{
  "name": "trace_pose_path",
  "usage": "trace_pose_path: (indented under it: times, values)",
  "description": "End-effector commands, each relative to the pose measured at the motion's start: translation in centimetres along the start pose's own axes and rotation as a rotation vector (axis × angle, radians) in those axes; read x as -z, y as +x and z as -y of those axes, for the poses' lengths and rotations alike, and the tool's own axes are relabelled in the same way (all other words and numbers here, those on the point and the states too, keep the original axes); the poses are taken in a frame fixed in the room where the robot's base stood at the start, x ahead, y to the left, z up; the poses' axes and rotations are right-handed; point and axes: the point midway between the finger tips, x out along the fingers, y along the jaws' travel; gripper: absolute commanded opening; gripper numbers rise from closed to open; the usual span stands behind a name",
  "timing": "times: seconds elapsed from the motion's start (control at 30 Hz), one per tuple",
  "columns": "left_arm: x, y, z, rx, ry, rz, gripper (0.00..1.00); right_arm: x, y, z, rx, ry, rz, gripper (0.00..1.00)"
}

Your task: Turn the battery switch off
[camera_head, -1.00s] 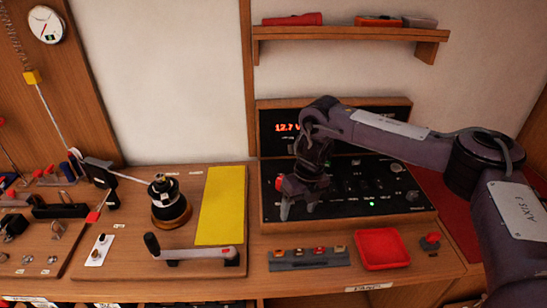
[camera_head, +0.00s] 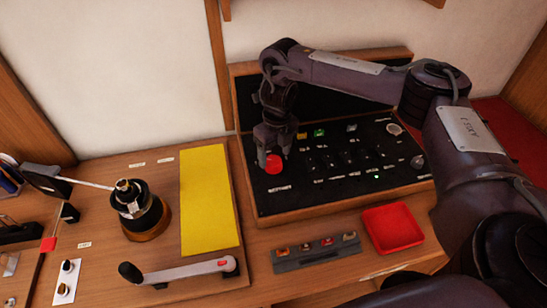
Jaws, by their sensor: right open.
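The battery switch is a red round knob (camera_head: 273,164) at the left of the black sloped switch panel (camera_head: 330,195), above a small white label. My right gripper (camera_head: 275,152) points down over the red knob, its fingers open and close around the knob's upper part. I cannot tell whether they touch it. The knob's far side is hidden by the fingers. My left gripper is not in view.
Small toggles and a lit green lamp (camera_head: 376,177) sit right of the knob on the panel. A red tray (camera_head: 393,228), a grey fuse strip (camera_head: 316,252), a yellow board (camera_head: 207,200), a winch (camera_head: 139,210) and its handle (camera_head: 180,271) lie on the bench.

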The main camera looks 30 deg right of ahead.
Motion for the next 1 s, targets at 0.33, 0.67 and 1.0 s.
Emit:
trace_pose_path:
  times: [0.33, 0.67, 1.0]
  values:
    - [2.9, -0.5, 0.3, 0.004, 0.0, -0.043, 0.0, 0.0, 2.1, 0.0, 0.001, 0.0, 0.001, 0.65]
    - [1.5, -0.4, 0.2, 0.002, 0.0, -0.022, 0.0, 0.0, 2.1, 0.0, 0.001, 0.0, 0.001, 0.43]
    - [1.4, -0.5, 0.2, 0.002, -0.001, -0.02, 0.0, 0.0, 2.1, 0.0, 0.001, 0.008, 0.001, 0.21]
